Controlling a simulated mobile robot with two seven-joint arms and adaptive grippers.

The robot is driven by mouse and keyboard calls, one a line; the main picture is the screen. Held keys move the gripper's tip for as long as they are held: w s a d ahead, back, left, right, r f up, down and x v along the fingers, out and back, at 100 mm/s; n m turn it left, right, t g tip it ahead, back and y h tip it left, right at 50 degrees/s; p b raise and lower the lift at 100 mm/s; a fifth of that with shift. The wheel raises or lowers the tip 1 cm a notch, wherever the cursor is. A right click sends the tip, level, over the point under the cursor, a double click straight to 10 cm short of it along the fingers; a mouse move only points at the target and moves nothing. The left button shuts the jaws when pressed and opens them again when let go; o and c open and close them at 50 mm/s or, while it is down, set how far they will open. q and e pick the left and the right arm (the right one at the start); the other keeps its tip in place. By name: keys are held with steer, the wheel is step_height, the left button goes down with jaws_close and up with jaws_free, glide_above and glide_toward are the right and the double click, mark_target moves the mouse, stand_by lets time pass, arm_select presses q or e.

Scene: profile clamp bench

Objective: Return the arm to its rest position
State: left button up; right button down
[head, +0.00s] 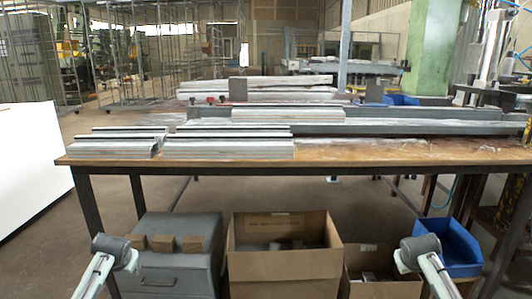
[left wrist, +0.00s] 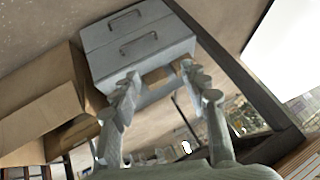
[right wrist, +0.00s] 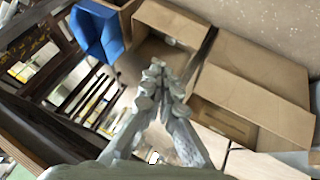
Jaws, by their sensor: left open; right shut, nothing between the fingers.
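My left gripper (left wrist: 159,74) is open in the left wrist view, with its two fingers apart and nothing between them. A grey drawer cabinet (left wrist: 140,45) shows beyond its fingertips. My right gripper (right wrist: 158,70) is shut in the right wrist view, its fingertips together and empty. Cardboard boxes (right wrist: 250,85) and a blue bin (right wrist: 98,30) lie beyond it. In the head view grey parts of both my arms show at the bottom left and bottom right. I cannot make out gripper fingers there.
A wooden-topped bench (head: 360,152) crosses the head view, carrying stacked grey metal profiles (head: 228,148). Under it are the grey cabinet (head: 180,275), a large open cardboard box (head: 283,275), a smaller box (head: 372,290) and a blue bin (head: 457,245). A white block (head: 30,160) stands left.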

arm_select(q)
steer(key=s+d+f+m+g+h, duration=0.1)
steer(key=s+d+f, duration=0.3)
steer(key=s+f, duration=0.45)
steer(key=s+d+f+g+h, duration=0.1)
steer(key=s+d+f, duration=0.4)
steer(key=s, duration=0.6)
arm_select(e)
steer(key=s+a+f+n+g+y, duration=0.1)
steer(key=s+a+f, duration=0.3)
steer(key=s+f, duration=0.45)
steer(key=s+a+f+g+y, duration=0.1)
steer(key=s+a+f, duration=0.4)
steer(key=s, duration=0.6)
arm_select(q)
steer(key=s+d+f, duration=0.2)
steer(key=s, duration=0.6)
steer(key=s+d+f+g, duration=0.1)
steer(key=s, duration=0.8)
steer(key=shift+s+d+f+h, duration=0.15)
steer(key=shift+d+f+h, duration=0.15)
steer(key=shift+d+f, duration=0.1)
arm_select(e)
steer(key=s+a+f, duration=0.2)
steer(key=s, duration=0.6)
steer(key=s+a+f+g, duration=0.1)
steer(key=s, duration=0.8)
steer(key=shift+s+a+f+g+y, duration=0.15)
steer(key=shift+a+f+g+y, duration=0.15)
steer(key=shift+a+f+y, duration=0.1)
